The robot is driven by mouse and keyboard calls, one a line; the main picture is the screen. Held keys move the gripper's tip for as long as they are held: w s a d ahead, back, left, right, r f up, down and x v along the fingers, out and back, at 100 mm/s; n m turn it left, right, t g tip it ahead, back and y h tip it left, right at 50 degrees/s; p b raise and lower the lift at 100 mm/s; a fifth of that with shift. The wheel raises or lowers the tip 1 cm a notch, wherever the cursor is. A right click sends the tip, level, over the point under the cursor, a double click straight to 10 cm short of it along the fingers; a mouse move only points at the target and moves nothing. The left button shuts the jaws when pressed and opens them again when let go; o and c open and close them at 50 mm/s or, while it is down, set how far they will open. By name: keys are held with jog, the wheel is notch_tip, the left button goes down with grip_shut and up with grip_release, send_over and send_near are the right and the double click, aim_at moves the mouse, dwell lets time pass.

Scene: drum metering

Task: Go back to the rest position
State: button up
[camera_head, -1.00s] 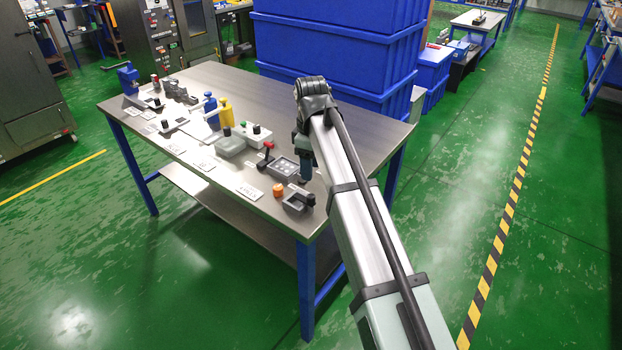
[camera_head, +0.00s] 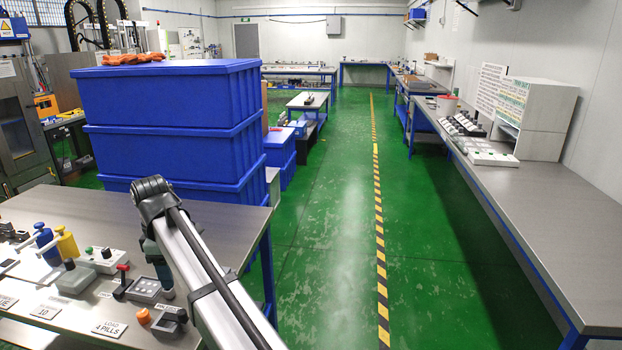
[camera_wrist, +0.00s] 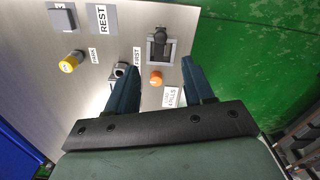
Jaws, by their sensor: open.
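My gripper (camera_wrist: 159,68) is open and empty in the wrist view, its two dark blue fingers spread over the steel bench top (camera_wrist: 35,75). An orange knob (camera_wrist: 156,78) and a black lever switch (camera_wrist: 160,42) show between and beyond the fingers, apart from them. In the head view, my arm reaches over the bench's right end, where the same orange knob (camera_head: 144,316) stands. The arm hides most of the gripper there.
Stacked blue crates (camera_head: 172,130) stand behind the bench, close to my arm. A red-topped lever (camera_head: 122,280), a pocketed grey tray (camera_head: 145,289) and yellow and blue bottles (camera_head: 66,243) stand on it. Green floor is clear to the right, before another bench (camera_head: 545,235).

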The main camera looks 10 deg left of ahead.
jog(key=w+d+f+m+g+h, duration=0.1)
jog(key=w+d+f+m, duration=0.2)
jog(key=d+f, duration=0.75)
jog(key=w+d+f+m, duration=0.2)
jog(key=w+d+f, duration=0.35)
jog(key=f, duration=0.75)
jog(key=s+d+f+m+g, duration=0.1)
jog(key=s+d+f+m, duration=0.1)
jog(key=d+f, duration=0.65)
jog(key=s+d+f+m+g, duration=0.1)
jog(key=s+d+f+m, duration=0.15)
jog(key=d+f, duration=0.6)
jog(key=s+d+f+m+g, duration=0.1)
jog(key=s+d+f+m, duration=0.2)
jog(key=s+d+f, duration=0.45)
jog(key=s+d+f+m+g, duration=0.1)
jog(key=s+d+f+m, duration=0.3)
jog(key=d, duration=0.6)
jog(key=s+d+f+m+g, duration=0.1)
jog(key=s+d+f, duration=0.3)
jog(key=s, duration=0.6)
jog(key=s+d+f+m+y, duration=0.1)
jog(key=s+d+f+m, duration=0.2)
jog(key=s+d, duration=0.3)
jog(key=s, duration=0.4)
jog(key=shift+f+m+g, duration=0.35)
jog(key=shift+f+g, duration=0.05)
